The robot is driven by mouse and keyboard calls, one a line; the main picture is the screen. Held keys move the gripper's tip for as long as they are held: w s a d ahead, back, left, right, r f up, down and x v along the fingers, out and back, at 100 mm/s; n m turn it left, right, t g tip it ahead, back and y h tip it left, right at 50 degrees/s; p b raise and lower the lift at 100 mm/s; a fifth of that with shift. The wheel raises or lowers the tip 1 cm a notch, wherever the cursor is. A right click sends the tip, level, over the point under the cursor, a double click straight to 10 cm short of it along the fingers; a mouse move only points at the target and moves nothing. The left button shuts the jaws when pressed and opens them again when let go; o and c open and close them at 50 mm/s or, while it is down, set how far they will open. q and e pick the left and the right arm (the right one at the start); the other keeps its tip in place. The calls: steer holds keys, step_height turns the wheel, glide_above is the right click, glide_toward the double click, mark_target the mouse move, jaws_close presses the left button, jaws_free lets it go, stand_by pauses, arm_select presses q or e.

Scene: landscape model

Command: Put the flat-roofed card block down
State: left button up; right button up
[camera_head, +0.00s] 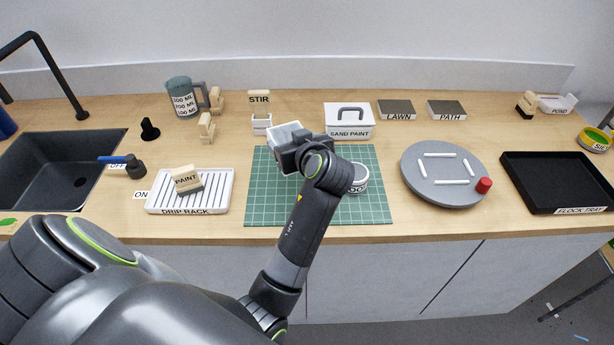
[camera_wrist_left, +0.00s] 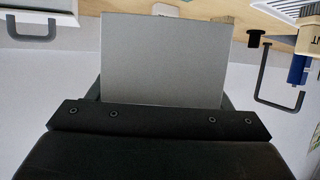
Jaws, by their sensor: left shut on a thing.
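The card block (camera_head: 284,131), pale grey with a flat top, is in my left gripper (camera_head: 290,151) over the back part of the green cutting mat (camera_head: 266,205). The gripper is shut on it. In the left wrist view the block (camera_wrist_left: 165,60) shows as a plain grey face above the dark gripper body (camera_wrist_left: 160,122). I cannot tell whether its underside touches the mat. My forearm hides part of the mat. My right gripper is not in view.
A round labelled pot (camera_head: 360,179) stands on the mat, partly behind my arm. The sand paint box (camera_head: 349,127) stands behind the mat. A grey turntable (camera_head: 415,172) with white strips is right, the drip rack (camera_head: 227,190) left. The mat's front-left area is clear.

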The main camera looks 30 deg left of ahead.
arm_select(q)
step_height(320, 180, down, 5)
steer(key=shift+s+r, duration=0.1)
step_height(320, 180, down, 2)
steer(key=shift+f+p, duration=0.25)
steer(key=shift+p, duration=0.1)
steer(key=shift+f, duration=0.45)
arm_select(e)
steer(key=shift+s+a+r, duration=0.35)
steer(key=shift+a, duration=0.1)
arm_select(q)
steer(key=o, duration=1)
steer(key=shift+c, duration=0.2)
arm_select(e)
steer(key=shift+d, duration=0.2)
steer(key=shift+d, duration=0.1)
arm_select(q)
steer(key=shift+r, duration=0.1)
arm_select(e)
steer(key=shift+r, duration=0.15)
